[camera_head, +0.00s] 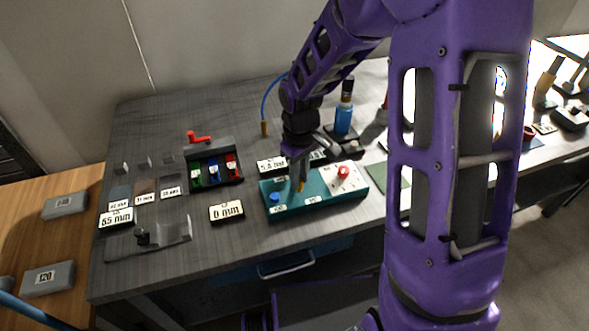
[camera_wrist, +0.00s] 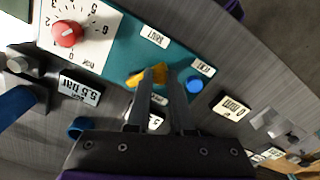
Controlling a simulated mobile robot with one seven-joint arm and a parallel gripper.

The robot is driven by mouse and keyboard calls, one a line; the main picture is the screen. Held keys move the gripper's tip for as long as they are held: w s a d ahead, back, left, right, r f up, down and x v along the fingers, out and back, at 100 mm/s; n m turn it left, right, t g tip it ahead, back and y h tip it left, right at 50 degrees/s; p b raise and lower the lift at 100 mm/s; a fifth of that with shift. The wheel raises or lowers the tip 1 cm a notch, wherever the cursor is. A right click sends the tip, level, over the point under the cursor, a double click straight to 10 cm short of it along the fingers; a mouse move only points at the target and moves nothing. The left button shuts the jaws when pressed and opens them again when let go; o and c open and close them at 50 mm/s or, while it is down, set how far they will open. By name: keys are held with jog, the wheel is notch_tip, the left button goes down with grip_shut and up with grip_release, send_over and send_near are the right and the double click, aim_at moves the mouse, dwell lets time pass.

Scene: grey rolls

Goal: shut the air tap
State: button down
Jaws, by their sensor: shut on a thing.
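The air tap is a small yellow lever (camera_head: 301,186) on the teal panel (camera_head: 291,204). In the wrist view the lever (camera_wrist: 135,80) points left of my fingers, between the red knob and the blue button. My gripper (camera_head: 297,165) reaches down from above onto the lever. In the wrist view my gripper's two fingers (camera_wrist: 158,76) are close together around the lever's inner end, hiding part of it. White labels stand on the panel, too small to read surely.
A red knob (camera_head: 344,171) on a numbered dial is right of the tap; a blue button (camera_head: 275,197) is left. A display reading 5.5 bar (camera_wrist: 80,88) stands behind the panel. A 0 mm display (camera_head: 226,211) stands left. A blue bottle (camera_head: 344,118) stands behind.

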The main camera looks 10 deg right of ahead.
jog(key=n, duration=0.1)
jog(key=d+n+p, duration=0.1)
jog(key=n, duration=0.1)
jog(key=shift+s+d+r+n+p, duration=0.15)
jog(key=shift+d+n+p, duration=0.15)
jog(key=shift+p, duration=0.1)
jog(key=shift+d+n+p, duration=0.25)
jog(key=shift+n+p, duration=0.1)
jog(key=shift+n, duration=0.35)
jog(key=shift+d+n+p, duration=0.25)
jog(key=shift+n+p, duration=0.05)
jog(key=shift+n, duration=0.4)
jog(key=c, duration=0.8)
grip_release()
notch_tip(320, 180, up, 17)
jog(key=shift+r, duration=0.1)
